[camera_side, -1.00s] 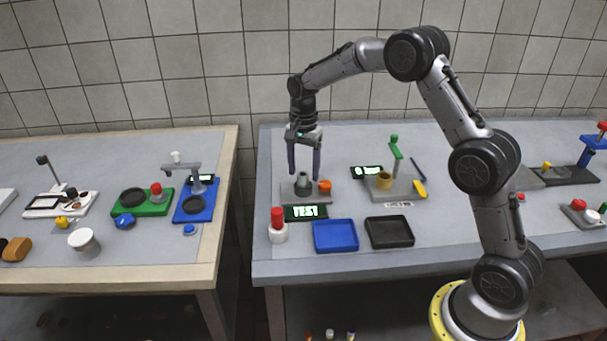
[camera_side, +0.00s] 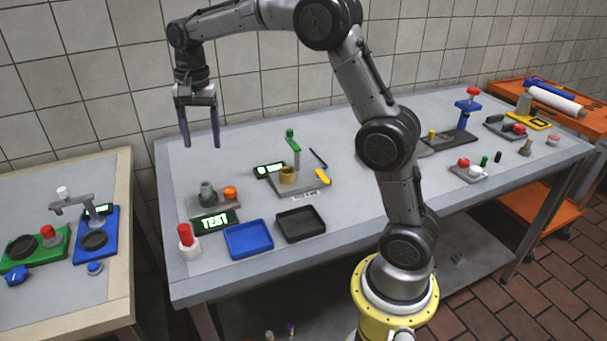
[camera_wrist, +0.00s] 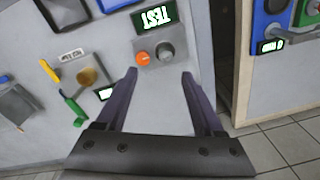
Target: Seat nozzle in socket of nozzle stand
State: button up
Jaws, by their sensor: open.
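The grey nozzle (camera_side: 207,191) stands upright on the nozzle stand (camera_side: 203,211), a grey base with an orange knob (camera_side: 230,193) beside the nozzle. How deep the nozzle sits in the socket cannot be seen. In the wrist view the nozzle (camera_wrist: 165,51) shows from above, beyond the fingertips, beside the orange knob (camera_wrist: 142,58). My gripper (camera_side: 202,146) is open and empty, above the nozzle and apart from it. Its two dark fingers also frame bare bench in the wrist view (camera_wrist: 158,74).
A lit TEST display (camera_side: 215,221) fronts the stand. A fixture with a green-topped post (camera_side: 292,150) stands right. Bench behind the stand is clear.

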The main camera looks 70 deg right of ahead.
jog(key=s+a+r+n+t, duration=0.1)
jog(key=s+a+r+n, duration=0.15)
jog(key=s, duration=0.25)
jog(key=s+a+r+n+t, duration=0.1)
jog(key=s+r+n, duration=0.15)
jog(key=s, duration=0.25)
jog(key=s+a+f+n+t, duration=0.1)
jog(key=s+n, duration=0.3)
jog(key=s, duration=0.6)
jog(key=s+a+f+n+t, duration=0.2)
jog(key=s+a+f+n, duration=0.1)
jog(key=s, duration=0.7)
jog(key=shift+n, duration=0.7)
jog(key=shift+o, duration=0.4)
jog(key=shift+s, duration=0.1)
